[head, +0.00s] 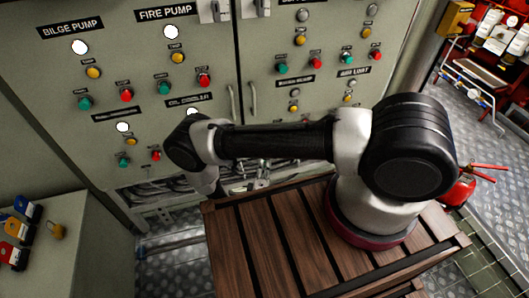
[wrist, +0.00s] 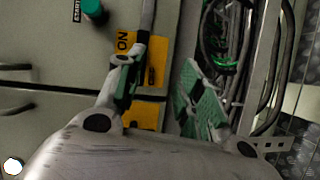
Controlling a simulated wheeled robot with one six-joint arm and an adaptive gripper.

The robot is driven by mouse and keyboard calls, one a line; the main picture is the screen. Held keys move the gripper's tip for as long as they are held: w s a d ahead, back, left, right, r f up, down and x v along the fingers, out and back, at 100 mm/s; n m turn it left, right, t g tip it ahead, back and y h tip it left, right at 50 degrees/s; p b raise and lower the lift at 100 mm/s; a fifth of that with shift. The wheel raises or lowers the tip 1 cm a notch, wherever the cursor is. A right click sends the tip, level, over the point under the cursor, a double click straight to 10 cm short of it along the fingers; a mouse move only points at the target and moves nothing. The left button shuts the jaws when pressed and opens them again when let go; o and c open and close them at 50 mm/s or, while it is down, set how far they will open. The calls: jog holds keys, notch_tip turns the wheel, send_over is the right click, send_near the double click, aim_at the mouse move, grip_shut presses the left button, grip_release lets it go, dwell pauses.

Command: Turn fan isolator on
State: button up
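In the wrist view a yellow plate (wrist: 158,62) marked "ON" sits on the cabinet face, with a second yellow patch (wrist: 142,116) beside it. My gripper (wrist: 163,78) is open, its two green-padded fingers apart on either side of part of the yellow plate. The left finger overlaps the plate and hides some of it. A grey bar (wrist: 148,16) runs from the top edge down to that finger; I cannot tell whether it is the isolator handle or whether they touch. In the head view my gripper (head: 257,187) is low by the cabinet, largely hidden behind my arm.
The cabinet (head: 60,65) carries several lamps and buttons. Exposed cables (wrist: 225,60) run close to the right finger in the wrist view. A slatted wooden platform (head: 235,235) lies under my arm. A grey box (head: 80,250) with padlocks stands at the left.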

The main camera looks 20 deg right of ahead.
jog(key=shift+n+t, duration=0.5)
jog(key=shift+n, duration=0.3)
jog(key=w, duration=0.2)
jog(key=w+d+r, duration=0.1)
jog(key=w, duration=0.2)
jog(key=w+d+r, duration=0.1)
jog(key=w, duration=0.1)
jog(key=shift+w+d, duration=0.25)
jog(key=shift+c, duration=0.3)
grip_shut()
